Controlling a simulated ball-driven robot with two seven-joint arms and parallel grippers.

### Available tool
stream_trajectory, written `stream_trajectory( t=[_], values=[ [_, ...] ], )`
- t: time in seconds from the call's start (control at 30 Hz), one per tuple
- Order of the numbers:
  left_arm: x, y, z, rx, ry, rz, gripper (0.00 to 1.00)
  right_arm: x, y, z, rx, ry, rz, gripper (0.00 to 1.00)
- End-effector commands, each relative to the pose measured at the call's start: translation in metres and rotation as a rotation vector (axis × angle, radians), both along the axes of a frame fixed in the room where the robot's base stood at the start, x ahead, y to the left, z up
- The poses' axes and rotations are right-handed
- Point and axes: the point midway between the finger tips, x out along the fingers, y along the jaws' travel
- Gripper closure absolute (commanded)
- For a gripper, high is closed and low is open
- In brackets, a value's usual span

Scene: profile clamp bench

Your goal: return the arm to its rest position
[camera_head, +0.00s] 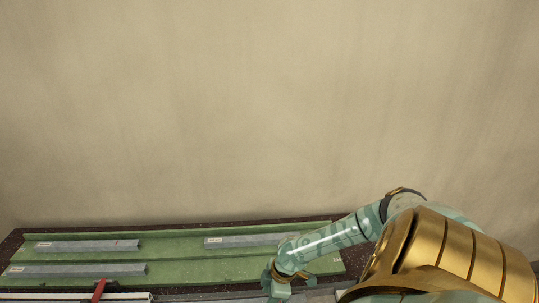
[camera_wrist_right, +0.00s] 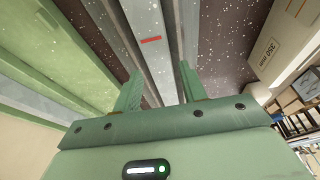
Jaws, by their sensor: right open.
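My right arm (camera_head: 335,238) comes in from the right over the bench in the head view. Its gripper (camera_head: 278,282) is low in that view, over the front right of the green tray, partly cut off by the lower edge. In the right wrist view my right gripper (camera_wrist_right: 158,82) is open, its two green fingers apart. A grey metal profile with a red mark (camera_wrist_right: 147,25) shows in the gap between the fingers. I see nothing gripped; the distance to the profile is hard to tell. My left gripper is not in view.
The green tray (camera_head: 190,255) holds several grey profiles with white labels, one at the left back (camera_head: 87,246). A red clamp part (camera_head: 99,290) stands at the front edge. A cardboard box (camera_wrist_right: 272,52) is at the right in the wrist view. The wall behind is bare.

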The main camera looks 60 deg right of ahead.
Motion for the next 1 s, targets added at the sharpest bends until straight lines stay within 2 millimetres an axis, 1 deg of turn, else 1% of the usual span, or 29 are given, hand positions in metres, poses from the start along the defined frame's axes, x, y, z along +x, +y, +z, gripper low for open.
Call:
stream_trajectory(
  t=[0.03, 0.1, 0.57, 0.67, 1.0],
  values=[
    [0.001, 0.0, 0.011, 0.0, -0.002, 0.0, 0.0, 0.0, 0.0, 0.012, 0.0, -0.001, 0.0, 0.58],
    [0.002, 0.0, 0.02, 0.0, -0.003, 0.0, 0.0, 0.0, 0.0, 0.021, 0.0, -0.001, 0.0, 0.58],
    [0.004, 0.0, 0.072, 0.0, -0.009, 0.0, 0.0, 0.0, 0.0, 0.075, -0.001, -0.001, 0.0, 0.58],
    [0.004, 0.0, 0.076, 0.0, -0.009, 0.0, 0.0, 0.0, 0.0, 0.079, 0.0, 0.0, 0.0, 0.58],
    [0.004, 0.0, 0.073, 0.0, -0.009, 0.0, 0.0, 0.0, 0.0, 0.077, 0.0, 0.0, 0.0, 0.58]
  ],
)
